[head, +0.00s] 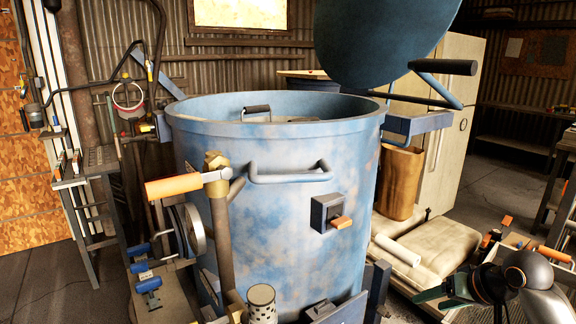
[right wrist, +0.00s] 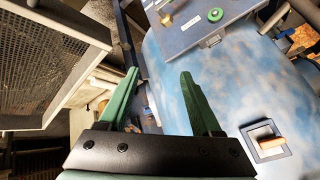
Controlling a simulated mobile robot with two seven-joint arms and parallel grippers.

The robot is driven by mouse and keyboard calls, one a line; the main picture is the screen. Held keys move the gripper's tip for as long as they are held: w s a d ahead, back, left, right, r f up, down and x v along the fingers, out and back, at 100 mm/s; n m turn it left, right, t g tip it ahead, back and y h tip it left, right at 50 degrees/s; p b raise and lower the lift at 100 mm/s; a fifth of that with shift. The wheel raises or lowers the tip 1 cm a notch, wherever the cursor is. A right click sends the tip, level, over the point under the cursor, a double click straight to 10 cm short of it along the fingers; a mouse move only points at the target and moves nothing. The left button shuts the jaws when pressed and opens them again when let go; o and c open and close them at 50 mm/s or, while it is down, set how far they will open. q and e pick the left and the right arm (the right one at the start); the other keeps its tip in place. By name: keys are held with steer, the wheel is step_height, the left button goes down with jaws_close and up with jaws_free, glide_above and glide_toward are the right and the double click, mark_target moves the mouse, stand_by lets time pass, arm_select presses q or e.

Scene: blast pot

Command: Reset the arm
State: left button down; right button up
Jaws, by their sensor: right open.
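My right gripper (head: 436,297) is at the lower right of the head view, in front of the pot's right side, with its dark, rounded wrist behind it. In the right wrist view, its two green fingers (right wrist: 160,82) stand apart with nothing held between them. The large blue, mottled pot (head: 285,225) stands upright in the middle of the head view. Its side also shows beyond the fingers in the right wrist view (right wrist: 195,60). A round blue lid (head: 385,40) is raised above its right rim. My left gripper is not in view.
A small box with an orange lever (head: 340,222) sticks out of the pot's front. An orange-handled valve (head: 180,185) and pipe stand at its left. A mesh-topped frame (right wrist: 50,60) is left of my gripper in the wrist view. A pale sack (head: 430,250) lies behind.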

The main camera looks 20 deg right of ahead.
steer(key=s+a+f+n+g, duration=0.25)
steer(key=s+a+f, duration=0.45)
steer(key=f, duration=0.4)
steer(key=s+a+f+n, duration=0.2)
steer(key=s+a+f, duration=0.1)
steer(key=s+a, duration=0.4)
steer(key=s+a+f+n, duration=0.2)
steer(key=s+a+f, duration=0.1)
steer(key=s+a, duration=0.4)
steer(key=w+a+f+t+y+p, duration=0.1)
steer(key=w+a+f+t+p, duration=0.3)
steer(key=f, duration=0.2)
steer(key=shift+a+f+t, duration=0.25)
steer(key=shift+f+t, duration=0.1)
steer(key=shift+f, duration=0.05)
steer(key=shift+w, duration=0.1)
stand_by(2.8)
